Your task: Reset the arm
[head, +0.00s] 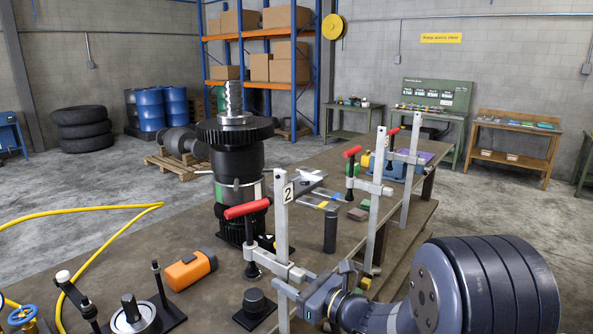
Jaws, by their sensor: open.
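My arm comes in from the lower right, and my gripper (318,298) is at its end, low over the front part of the workbench (200,264). It is open, and I see nothing held in it. Its fingertips are small and partly hidden. In the picture it is right beside the upright bar of the clamp marked 2 (281,220); I cannot tell whether they touch. The tall black transmission assembly (237,165) stands upright on the bench to the left, with a gear and a threaded metal shaft on top, apart from my gripper.
More clamps with red handles (352,152) stand along the bench's right side. Open concrete floor lies beyond the bench.

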